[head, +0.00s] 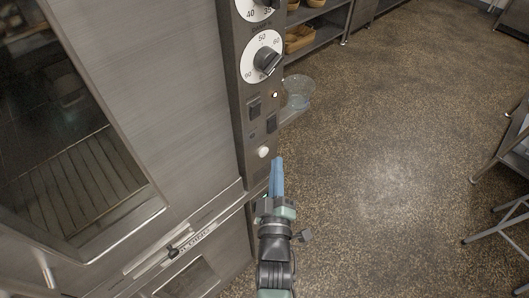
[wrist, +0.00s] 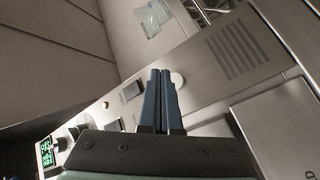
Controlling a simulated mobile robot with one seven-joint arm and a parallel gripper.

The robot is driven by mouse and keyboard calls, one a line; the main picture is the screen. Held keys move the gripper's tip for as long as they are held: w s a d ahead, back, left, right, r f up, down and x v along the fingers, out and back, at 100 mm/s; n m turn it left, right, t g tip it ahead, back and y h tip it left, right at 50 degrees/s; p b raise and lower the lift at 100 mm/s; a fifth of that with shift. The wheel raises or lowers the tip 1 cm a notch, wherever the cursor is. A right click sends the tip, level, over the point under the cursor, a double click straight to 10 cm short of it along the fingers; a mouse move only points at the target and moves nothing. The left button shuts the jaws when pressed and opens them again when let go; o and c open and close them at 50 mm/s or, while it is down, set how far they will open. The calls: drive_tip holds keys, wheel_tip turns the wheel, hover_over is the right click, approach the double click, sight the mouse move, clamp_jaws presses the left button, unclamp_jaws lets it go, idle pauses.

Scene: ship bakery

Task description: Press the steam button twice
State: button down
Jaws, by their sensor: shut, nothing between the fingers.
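The oven's narrow control panel (head: 262,120) stands upright at the left of the head view. A round white button (head: 264,152) sits low on it, below two dark rocker switches (head: 254,106). No label on the button is readable. My gripper (head: 278,160) has its blue fingers shut and empty, just right of and slightly below the button in the head view. In the wrist view the button (wrist: 177,79) shows right beside the shut fingertips (wrist: 162,72). I cannot tell whether they touch it.
A dial (head: 262,56) and a small lit lamp (head: 275,95) are above on the panel. A glass bowl (head: 298,92) sits on a ledge behind the panel. The oven door (head: 150,110) is closed at the left. Open floor (head: 390,170) lies to the right, with metal racks at its edge.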

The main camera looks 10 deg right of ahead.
drive_tip(key=s+d, duration=0.2)
drive_tip(key=s, duration=0.1)
drive_tip(key=shift+s, duration=0.1)
idle(0.8)
